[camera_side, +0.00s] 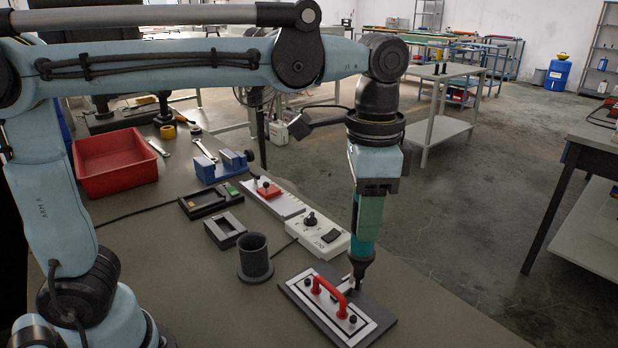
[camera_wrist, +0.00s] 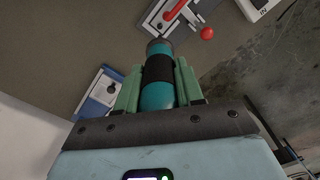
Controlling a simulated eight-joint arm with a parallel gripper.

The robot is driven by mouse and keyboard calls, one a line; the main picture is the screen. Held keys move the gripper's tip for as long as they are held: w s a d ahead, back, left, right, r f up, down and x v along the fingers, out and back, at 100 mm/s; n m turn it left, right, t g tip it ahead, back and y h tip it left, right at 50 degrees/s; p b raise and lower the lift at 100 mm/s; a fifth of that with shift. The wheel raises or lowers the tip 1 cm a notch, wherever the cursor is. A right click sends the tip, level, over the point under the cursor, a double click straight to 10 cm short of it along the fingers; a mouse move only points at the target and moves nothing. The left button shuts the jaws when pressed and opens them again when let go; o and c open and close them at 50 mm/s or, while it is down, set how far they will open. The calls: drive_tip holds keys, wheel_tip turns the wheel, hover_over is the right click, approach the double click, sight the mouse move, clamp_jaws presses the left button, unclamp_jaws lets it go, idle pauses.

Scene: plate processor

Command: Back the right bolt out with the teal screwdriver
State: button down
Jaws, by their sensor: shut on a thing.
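My gripper (camera_side: 368,222) points down in the side view, shut on the teal screwdriver (camera_side: 362,249). The screwdriver is close to upright, its dark lower end over the far side of the plate (camera_side: 374,329), behind the red handle (camera_side: 328,291). Dark bolt heads stand at the handle's ends, the left bolt (camera_side: 316,287) and the right bolt (camera_side: 352,319). The tip appears away from the right bolt; whether it touches anything is unclear. In the wrist view the teal screwdriver (camera_wrist: 157,94), with a black band, sits between the green fingers of my gripper (camera_wrist: 158,85).
A dark cup (camera_side: 255,259) and a white control box (camera_side: 318,237) with a knob stand behind the plate. A red bin (camera_side: 115,165), a blue block fixture (camera_side: 223,168) and wrenches lie farther back. The bench's right edge is near the plate; bare bench lies in front.

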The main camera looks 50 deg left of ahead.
idle(0.3)
drive_tip(key=a+f+n, duration=0.1)
drive_tip(key=a+n, duration=0.5)
drive_tip(key=a, duration=0.6)
wheel_tip(320, 180, down, 6)
drive_tip(key=shift+a+f, duration=0.15)
drive_tip(key=shift+a, duration=0.05)
drive_tip(key=shift+f, duration=0.4)
idle(1.0)
drive_tip(key=shift+r, duration=0.4)
idle(1.8)
